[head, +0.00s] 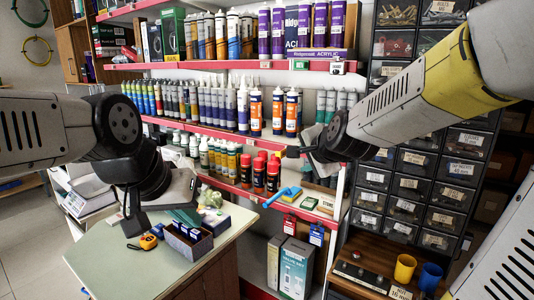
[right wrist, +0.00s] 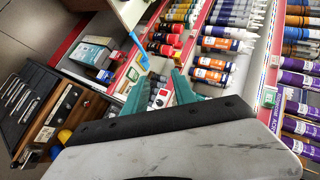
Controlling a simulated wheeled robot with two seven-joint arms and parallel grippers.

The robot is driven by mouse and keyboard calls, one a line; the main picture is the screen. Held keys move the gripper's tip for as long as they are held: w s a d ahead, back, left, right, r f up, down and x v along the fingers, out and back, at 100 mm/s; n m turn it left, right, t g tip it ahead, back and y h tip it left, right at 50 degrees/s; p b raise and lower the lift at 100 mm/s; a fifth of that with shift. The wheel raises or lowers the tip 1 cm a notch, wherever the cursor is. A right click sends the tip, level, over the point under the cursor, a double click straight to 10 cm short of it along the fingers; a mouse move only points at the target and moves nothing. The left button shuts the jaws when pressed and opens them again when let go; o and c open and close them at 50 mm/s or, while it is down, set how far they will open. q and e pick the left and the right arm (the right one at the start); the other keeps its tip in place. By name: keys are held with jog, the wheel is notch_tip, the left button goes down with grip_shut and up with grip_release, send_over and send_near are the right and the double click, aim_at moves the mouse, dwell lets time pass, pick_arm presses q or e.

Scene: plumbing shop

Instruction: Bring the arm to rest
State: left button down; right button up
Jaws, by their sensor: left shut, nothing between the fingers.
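My left gripper (head: 134,222) hangs from the left over the work table, pointing down. It is dark, shut and empty, close to the yellow tape measure (head: 148,242); I cannot tell whether it touches the table. My right arm (head: 430,90), white and yellow, reaches in from the upper right. Its gripper (head: 292,152) is in front of the shelves, near the spray cans. In the right wrist view the two teal fingers of the right gripper (right wrist: 160,76) stand apart, with nothing held between them.
Red-edged shelves (head: 207,66) hold many cartridges and cans. A dark drawer cabinet (head: 412,182) stands at right, with a yellow cup (head: 404,268) and a blue cup (head: 430,277) below. The pale green table (head: 112,270) holds an open blue box (head: 187,241). Its front is clear.

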jog(key=s+d+f+n+g, duration=0.1)
jog(key=s+d+n+g, duration=0.1)
jog(key=s+n, duration=0.4)
jog(key=s+d+f+n+g, duration=0.2)
jog(key=s+n, duration=0.4)
jog(key=s, duration=0.9)
jog(key=shift+s+d+n+g, duration=0.15)
jog(key=shift+d+n+g, duration=0.15)
jog(key=shift+g, duration=0.3)
